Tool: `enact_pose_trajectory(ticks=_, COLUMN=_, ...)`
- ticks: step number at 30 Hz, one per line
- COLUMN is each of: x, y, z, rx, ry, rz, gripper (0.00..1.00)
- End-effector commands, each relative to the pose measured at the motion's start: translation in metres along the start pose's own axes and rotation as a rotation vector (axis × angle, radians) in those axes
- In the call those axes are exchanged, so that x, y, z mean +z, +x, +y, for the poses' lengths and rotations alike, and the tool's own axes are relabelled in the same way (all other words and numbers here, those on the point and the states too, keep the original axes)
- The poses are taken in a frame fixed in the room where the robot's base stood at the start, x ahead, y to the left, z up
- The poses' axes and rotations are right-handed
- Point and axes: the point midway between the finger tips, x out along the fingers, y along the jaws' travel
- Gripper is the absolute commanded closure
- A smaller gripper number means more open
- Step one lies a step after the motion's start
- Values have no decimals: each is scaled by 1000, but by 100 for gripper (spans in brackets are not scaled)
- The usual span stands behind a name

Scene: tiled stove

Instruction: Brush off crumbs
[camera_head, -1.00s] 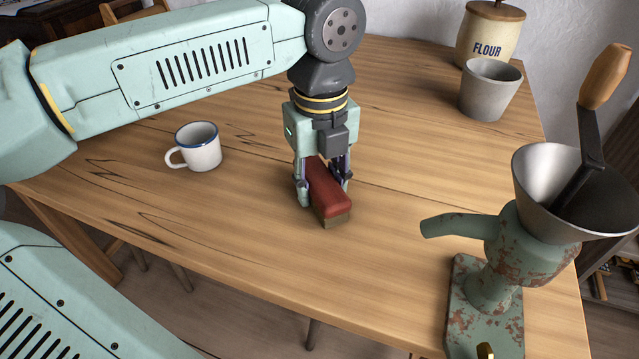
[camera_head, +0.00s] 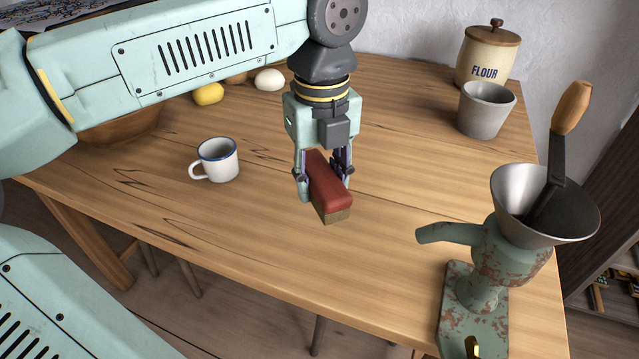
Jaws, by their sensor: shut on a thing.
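My gripper (camera_head: 323,176) is at the middle of the wooden table, pointing down. It is shut on a brush (camera_head: 331,193) with a red back and a tan bristle edge. The brush lies lengthwise between the two fingers, and its near end sticks out toward the camera. I cannot tell whether the bristles touch the table (camera_head: 400,180) or hover just above it. I can make out no crumbs on the visible tabletop.
A white mug (camera_head: 217,160) stands left of my gripper. A rusty green grinder (camera_head: 480,265) with a metal funnel is at the right front. A grey cup (camera_head: 485,110) and a flour jar (camera_head: 487,58) stand at the back right. A wooden bowl (camera_head: 120,128), a lemon (camera_head: 208,94) and an egg (camera_head: 269,79) are at the back left.

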Motion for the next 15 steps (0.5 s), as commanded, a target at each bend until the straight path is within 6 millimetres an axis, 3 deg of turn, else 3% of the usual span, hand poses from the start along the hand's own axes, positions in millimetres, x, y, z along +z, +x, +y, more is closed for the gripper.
enact_pose_trajectory(ticks=6, x=1, y=-18, z=-2, rx=0, ry=6, rz=0, gripper=91)
enact_pose_trajectory(ticks=15, x=1, y=-18, z=-2, rx=0, ry=7, rz=0, gripper=91)
